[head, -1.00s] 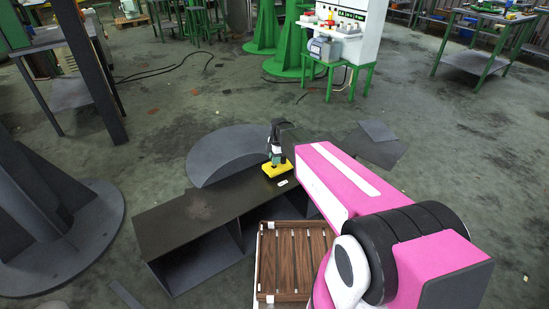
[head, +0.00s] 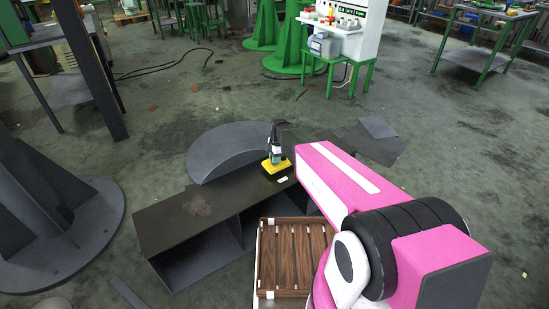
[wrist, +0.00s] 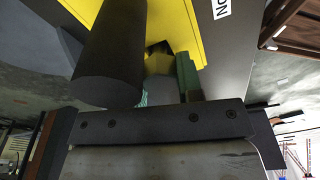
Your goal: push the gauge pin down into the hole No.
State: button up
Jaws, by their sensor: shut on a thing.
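A yellow block (head: 277,167) lies on the far right end of the dark bench top, with a small white label (head: 282,180) in front of it. The wrist view shows part of the yellow block (wrist: 185,25) and the label (wrist: 221,8), whose visible letters start with "NO". My gripper (head: 275,152) points down just over the block and is shut. A thick dark cylinder (wrist: 110,60), apparently the gauge pin, fills the upper left of the wrist view beside the green finger parts (wrist: 187,75). The cylinder's far end and the hole are hidden, so its depth cannot be told.
The dark bench (head: 180,219) is bare left of the block. A brown slatted crate (head: 262,262) stands in front. My pink arm covers the bench's right side.

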jog(key=o, duration=1.2)
jog(key=shift+c, duration=0.2)
notch_tip(320, 180, up, 11)
jog(key=d, duration=0.1)
jog(key=shift+w+f, duration=0.2)
jog(key=shift+d, duration=0.1)
jog(key=s+d+r+m+h, duration=0.1)
jog(key=s+d+m, duration=1.6)
jog(key=s+m, duration=0.2)
jog(key=m, duration=0.2)
jog(key=shift+d+m, duration=0.35)
jog(key=shift+m, duration=0.05)
